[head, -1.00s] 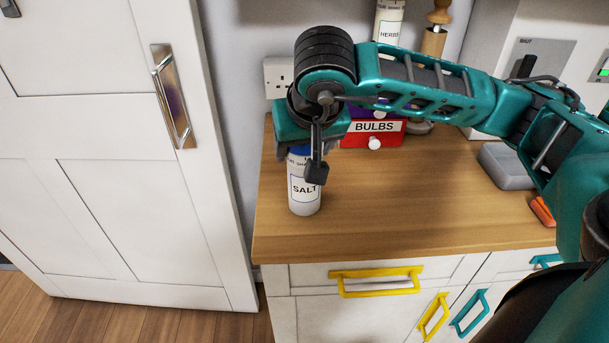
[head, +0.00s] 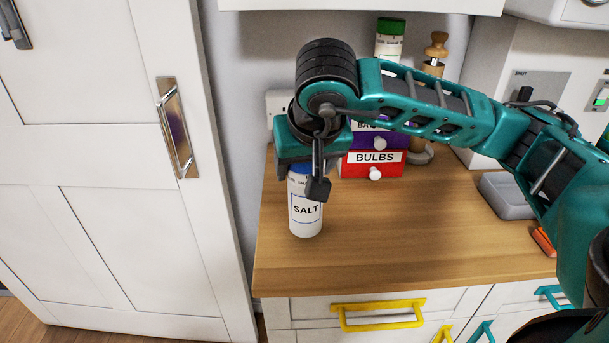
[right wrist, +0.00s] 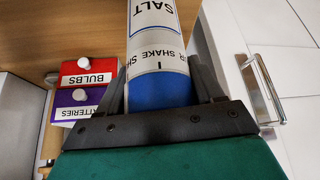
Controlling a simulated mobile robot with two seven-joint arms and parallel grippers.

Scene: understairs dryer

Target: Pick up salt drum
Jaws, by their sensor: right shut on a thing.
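The salt drum (head: 306,212) is a white cylinder with a blue lid and a SALT label, upright over the left part of the wooden worktop. My right gripper (head: 306,170) comes down from above and is shut on the drum's top end. In the right wrist view the drum (right wrist: 158,55) lies between the two dark fingers (right wrist: 160,92), its blue top close to the palm. I cannot tell for certain whether its base touches the worktop or hangs just above it. My left gripper is not in view.
Behind stand a red BULBS drawer (head: 372,166), a purple drawer, a green-lidded jar (head: 389,38) and a wooden mill (head: 435,52). A grey tray (head: 508,196) is at the right. A white door (head: 130,190) stands left. The worktop's front (head: 400,255) is clear.

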